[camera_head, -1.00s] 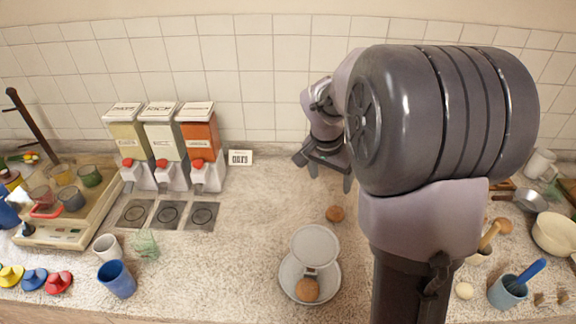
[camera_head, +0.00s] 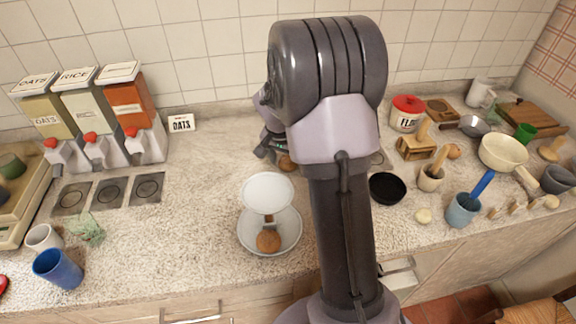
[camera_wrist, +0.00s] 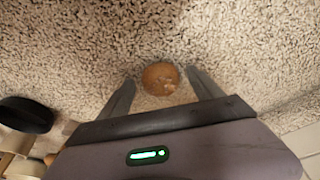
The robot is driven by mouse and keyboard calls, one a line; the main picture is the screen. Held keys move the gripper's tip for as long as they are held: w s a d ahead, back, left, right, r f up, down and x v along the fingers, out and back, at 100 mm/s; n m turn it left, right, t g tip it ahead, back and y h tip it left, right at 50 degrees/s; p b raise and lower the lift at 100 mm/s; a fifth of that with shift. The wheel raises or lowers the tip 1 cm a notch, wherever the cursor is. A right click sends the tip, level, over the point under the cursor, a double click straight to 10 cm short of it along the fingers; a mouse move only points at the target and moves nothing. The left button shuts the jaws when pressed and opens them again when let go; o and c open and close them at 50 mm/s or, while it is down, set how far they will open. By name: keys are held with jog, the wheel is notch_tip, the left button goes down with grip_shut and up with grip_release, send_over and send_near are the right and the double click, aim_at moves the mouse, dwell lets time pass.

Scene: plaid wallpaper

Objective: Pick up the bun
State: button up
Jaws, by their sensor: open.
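A round brown bun (camera_head: 287,163) lies on the speckled counter, partly hidden by my arm in the head view. In the wrist view the bun (camera_wrist: 160,78) sits between the two fingertips of my gripper (camera_wrist: 160,84), with a gap to each finger. My gripper (camera_head: 268,150) is open and low over the counter, mostly hidden behind my arm in the head view. Another brown round item (camera_head: 268,241) lies in the white scale-like bowl (camera_head: 292,228) in front.
A white round plate (camera_head: 268,193) stands above the bowl. A black dish (camera_head: 387,188) is to the right of my arm. The counter between card and bowl is clear.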

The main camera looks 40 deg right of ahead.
jog(key=c, duration=1.4)
